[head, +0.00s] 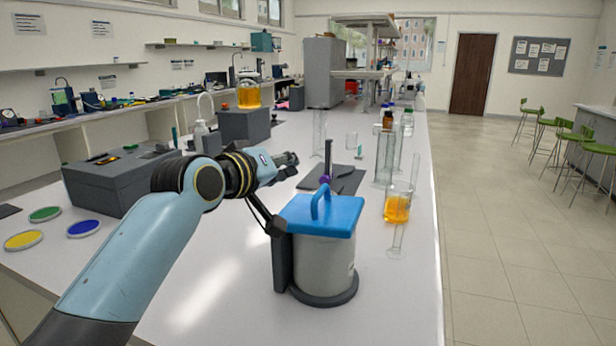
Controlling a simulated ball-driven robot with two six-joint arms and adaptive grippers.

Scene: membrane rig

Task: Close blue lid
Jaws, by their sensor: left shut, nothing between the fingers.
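The blue lid (336,222) with its upright loop handle lies over the top of a pale grey cylindrical vessel (322,268). The lid looks about level and covers the vessel's mouth; I cannot tell if it is fully seated. The vessel stands on a dark round base, with a dark upright block at its left side. My left gripper (287,160) is shut and empty, above the bench behind and left of the lid, apart from its handle. My right gripper is not in view.
A dark plate stand (345,180) is behind the vessel. Glass cylinders and a beaker of orange liquid (397,208) stand to the right near the bench edge. A grey box (115,182) and yellow, green and blue discs are at left. The front bench is clear.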

